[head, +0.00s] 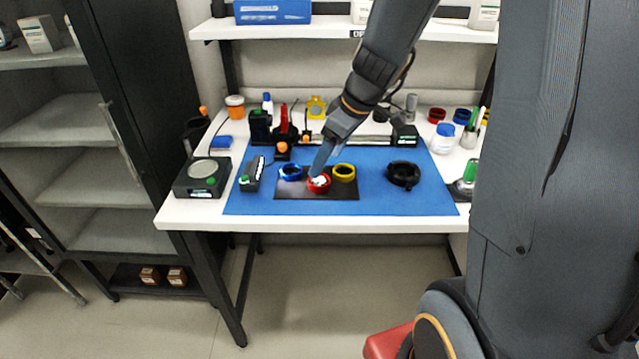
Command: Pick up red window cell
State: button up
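The red window cell (319,186) is a small red ring on a dark plate (288,192) on the blue mat. It sits between a blue ring (291,172) on its left and a yellow ring (344,172) on its right. My gripper (317,175) reaches down from the upper right, with its tip at the red cell's upper edge in the picture. Pale patches show inside the red ring. The fingers are too small and partly merged with the cell to tell whether they are open, shut or touching it.
A black ring-shaped part (403,175) lies on the blue mat (250,205) to the right. A black device (202,177) stands at the table's left. Bottles and optics mounts line the back. The mat's front strip is clear.

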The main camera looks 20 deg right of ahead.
aim_at(317, 180)
jog(key=shift+s+p+x, duration=0.15)
jog(key=shift+p+x, duration=0.2)
jog(key=shift+x, duration=1.25)
jog(key=shift+s+p+x, duration=0.15)
jog(key=shift+p+x, duration=0.15)
jog(key=shift+x, duration=1.3)
jog(key=shift+f, duration=0.1)
jog(key=shift+c, duration=0.3)
jog(key=c, duration=1.1)
